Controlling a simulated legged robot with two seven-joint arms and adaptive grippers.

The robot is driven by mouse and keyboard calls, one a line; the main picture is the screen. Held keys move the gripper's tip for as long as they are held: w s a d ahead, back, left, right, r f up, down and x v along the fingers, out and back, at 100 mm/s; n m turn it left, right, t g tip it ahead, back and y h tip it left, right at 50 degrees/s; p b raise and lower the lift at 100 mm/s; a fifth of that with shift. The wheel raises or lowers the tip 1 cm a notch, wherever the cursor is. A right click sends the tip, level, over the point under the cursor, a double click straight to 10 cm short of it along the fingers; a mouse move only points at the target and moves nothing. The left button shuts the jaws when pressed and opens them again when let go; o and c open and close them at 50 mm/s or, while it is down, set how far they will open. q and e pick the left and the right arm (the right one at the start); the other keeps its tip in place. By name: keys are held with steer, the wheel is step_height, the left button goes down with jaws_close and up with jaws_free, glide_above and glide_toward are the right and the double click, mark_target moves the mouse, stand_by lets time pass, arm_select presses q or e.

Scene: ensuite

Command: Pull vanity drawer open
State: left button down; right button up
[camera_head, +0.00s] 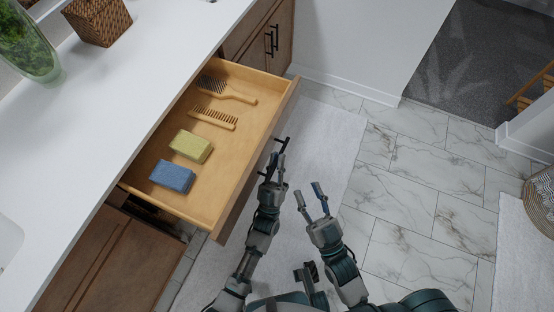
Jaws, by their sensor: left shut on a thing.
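The vanity drawer (238,183) stands well out from the vanity, with its light wood inside showing. It holds a wooden brush (228,91), a comb (214,118), a yellow-green block (190,147) and a blue block (172,177). A dark bar handle (277,149) sits on the drawer's front face. My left gripper (275,168) is at the near end of the handle, with its fingers closed on it. My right gripper (312,198) is to the right, with its fingers spread and empty, apart from the drawer and above the rug.
The white countertop (120,100) carries a woven basket (97,22) and a glass vessel with greenery (28,42). Dark-handled cabinet doors (272,38) are beyond the drawer. A white rug (330,135) covers the floor beside it. Marble tiles (420,205) lie clear at right, near a round basket (541,200).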

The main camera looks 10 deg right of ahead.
arm_select(q)
steer(key=shift+f, duration=0.1)
steer(key=c, duration=1.5)
jaws_free()
steer(key=v, duration=1.2)
